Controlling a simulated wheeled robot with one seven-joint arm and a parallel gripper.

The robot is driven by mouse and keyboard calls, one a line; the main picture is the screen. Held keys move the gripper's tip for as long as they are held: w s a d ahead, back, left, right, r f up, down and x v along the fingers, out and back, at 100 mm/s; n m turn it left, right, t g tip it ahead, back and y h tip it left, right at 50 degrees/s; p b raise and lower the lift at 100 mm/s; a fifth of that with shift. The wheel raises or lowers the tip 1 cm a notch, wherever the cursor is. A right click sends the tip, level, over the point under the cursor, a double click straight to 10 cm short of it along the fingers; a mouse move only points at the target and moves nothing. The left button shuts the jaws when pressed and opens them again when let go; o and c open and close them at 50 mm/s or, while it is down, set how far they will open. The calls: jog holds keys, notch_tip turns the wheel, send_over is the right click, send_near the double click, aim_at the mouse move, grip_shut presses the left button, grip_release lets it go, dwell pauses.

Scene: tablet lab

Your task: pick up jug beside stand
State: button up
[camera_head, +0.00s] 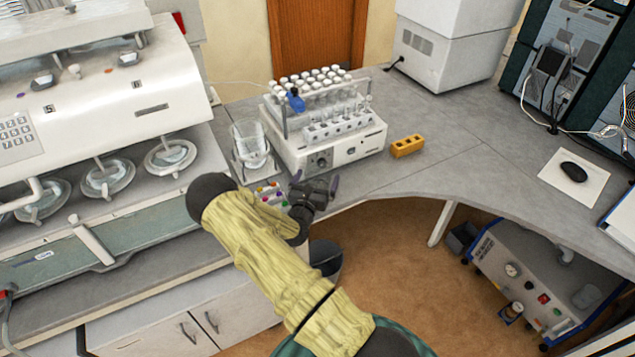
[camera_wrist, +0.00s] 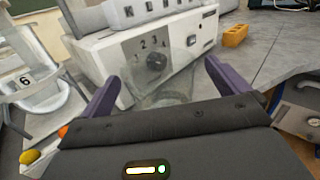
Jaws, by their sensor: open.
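My gripper (camera_head: 315,181) is open in front of the white sampler stand (camera_head: 345,152), at the bench's front edge. In the wrist view its two purple fingers (camera_wrist: 161,75) are spread apart. A faint clear glass vessel (camera_wrist: 168,88) shows between them, in front of the stand's dial; its outline is hard to make out, and I cannot tell whether the fingers touch it. In the head view a clear glass jug (camera_head: 251,146) stands upright left of the stand, apart from my gripper.
The stand holds rows of white-capped vials (camera_head: 312,80). Several small coloured pieces (camera_head: 270,193) lie left of my gripper. A yellow block (camera_head: 407,146) sits right of the stand. A large white machine (camera_head: 105,100) fills the left. The bench at right (camera_head: 450,130) is mostly clear.

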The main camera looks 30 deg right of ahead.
jog(key=shift+c, duration=0.4)
jog(key=c, duration=1)
jog(key=shift+c, duration=0.2)
jog(key=shift+r, duration=0.1)
notch_tip(320, 180, up, 10)
jog(key=b, duration=0.2)
dwell(0.9)
